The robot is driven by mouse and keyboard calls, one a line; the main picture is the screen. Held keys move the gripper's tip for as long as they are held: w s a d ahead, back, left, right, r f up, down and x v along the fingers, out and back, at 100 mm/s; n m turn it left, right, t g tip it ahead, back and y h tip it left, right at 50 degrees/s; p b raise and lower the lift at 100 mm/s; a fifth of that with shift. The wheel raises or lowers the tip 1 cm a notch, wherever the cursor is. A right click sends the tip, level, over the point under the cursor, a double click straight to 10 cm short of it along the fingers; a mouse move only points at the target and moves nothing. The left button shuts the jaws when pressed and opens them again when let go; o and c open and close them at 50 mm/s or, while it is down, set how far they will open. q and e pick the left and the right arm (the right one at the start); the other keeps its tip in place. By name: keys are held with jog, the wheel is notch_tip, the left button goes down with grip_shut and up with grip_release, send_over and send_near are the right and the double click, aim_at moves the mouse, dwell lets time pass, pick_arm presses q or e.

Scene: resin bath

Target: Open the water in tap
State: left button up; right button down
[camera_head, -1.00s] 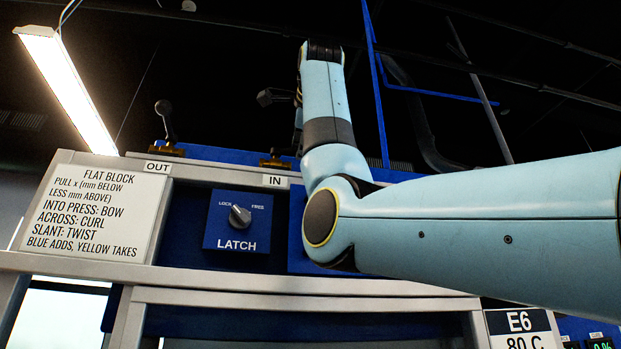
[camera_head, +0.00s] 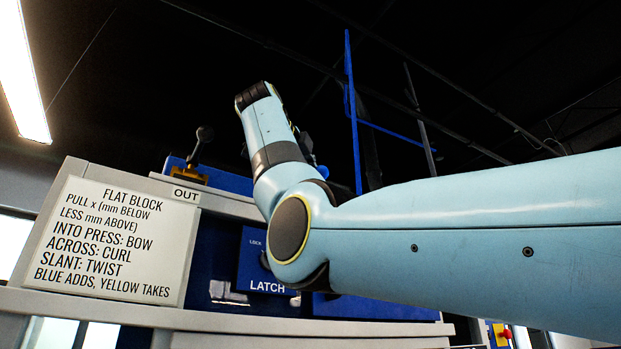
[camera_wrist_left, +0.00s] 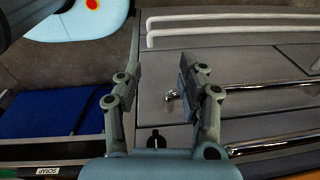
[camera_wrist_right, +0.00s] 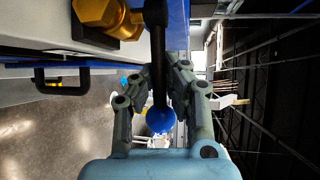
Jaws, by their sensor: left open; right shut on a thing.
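In the right wrist view, the tap in my right gripper (camera_wrist_right: 160,95) has a brass body (camera_wrist_right: 105,14), a black lever (camera_wrist_right: 158,60) and a blue ball end (camera_wrist_right: 160,118). The gripper is shut on the lever, close above the ball. In the head view my right arm hides the IN tap's body and label; a bit of blue (camera_head: 322,172) shows beside the wrist, perhaps the ball. The tap marked OUT (camera_head: 190,175) stands to the left with its dark lever up. My left gripper (camera_wrist_left: 165,92) is open and empty in the left wrist view, above grey panels.
A printed sign (camera_head: 115,240) stands at the left of the machine front. The LATCH panel (camera_head: 262,265) is partly behind my right arm.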

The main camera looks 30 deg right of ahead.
pick_arm(q)
jog(key=shift+s+d, duration=0.3)
jog(key=shift+d, duration=0.2)
pick_arm(e)
jog(key=m+g, duration=0.1)
jog(key=a+m+g+h, duration=0.1)
jog(key=g, duration=0.1)
jog(key=shift+a+f, duration=0.1)
jog(key=shift+f, duration=0.15)
jog(key=c, duration=1.3)
grip_release()
jog(key=shift+r, duration=0.1)
jog(key=shift+c, duration=0.2)
pick_arm(q)
jog(key=shift+w, duration=0.15)
pick_arm(e)
jog(key=v, duration=0.7)
jog(key=shift+a, duration=0.25)
